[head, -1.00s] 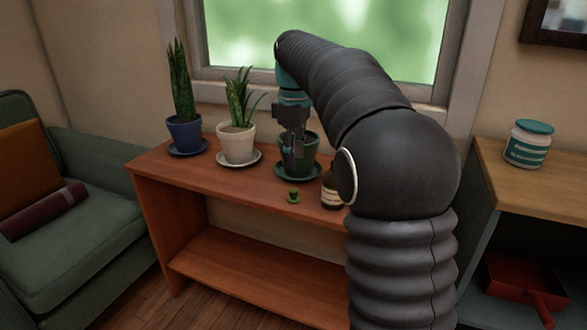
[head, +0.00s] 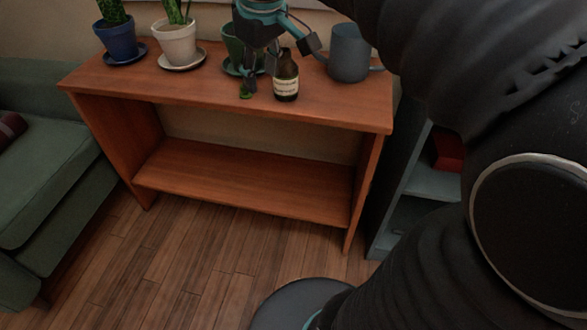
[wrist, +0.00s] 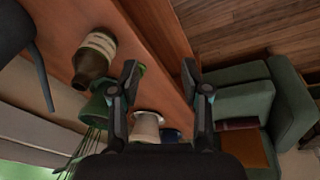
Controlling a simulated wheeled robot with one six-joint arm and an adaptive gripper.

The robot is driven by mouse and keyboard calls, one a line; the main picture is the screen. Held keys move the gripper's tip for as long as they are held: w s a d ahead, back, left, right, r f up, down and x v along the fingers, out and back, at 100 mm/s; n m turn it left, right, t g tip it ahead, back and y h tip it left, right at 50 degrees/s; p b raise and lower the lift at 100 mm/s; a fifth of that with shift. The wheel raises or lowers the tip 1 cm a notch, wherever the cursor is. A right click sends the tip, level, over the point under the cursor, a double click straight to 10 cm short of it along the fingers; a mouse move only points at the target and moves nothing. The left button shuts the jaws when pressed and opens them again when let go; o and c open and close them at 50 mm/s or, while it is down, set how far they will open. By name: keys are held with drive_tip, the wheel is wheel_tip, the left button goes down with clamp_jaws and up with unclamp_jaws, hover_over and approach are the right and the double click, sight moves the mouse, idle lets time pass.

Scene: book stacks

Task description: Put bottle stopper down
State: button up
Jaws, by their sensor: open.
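The small green bottle stopper (head: 246,92) rests on the wooden console top, left of the brown bottle (head: 286,78). The bottle stands upright with a pale label; its neck and label also show in the wrist view (wrist: 95,55). My gripper (head: 258,76) is low over the console, right by the stopper, partly in front of the green potted plant. Its two fingers are spread wide with nothing between them in the wrist view (wrist: 160,78).
The console (head: 330,105) also holds a blue pot (head: 116,42), a white pot (head: 177,45), a green pot (head: 234,48) and a grey watering can (head: 348,55) at right. Its front edge is clear. A green sofa (head: 50,170) stands left, a dark shelf right.

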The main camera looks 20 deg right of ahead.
drive_tip(key=s+f+m+t, duration=0.1)
drive_tip(key=s+f+m, duration=0.1)
drive_tip(key=s+f, duration=0.3)
drive_tip(key=s+f+m+t, duration=0.2)
drive_tip(key=s+f, duration=0.4)
drive_tip(key=s, duration=0.4)
drive_tip(key=shift+s+f+m, duration=0.3)
drive_tip(key=shift+s+m, duration=0.1)
drive_tip(key=shift+m, duration=0.4)
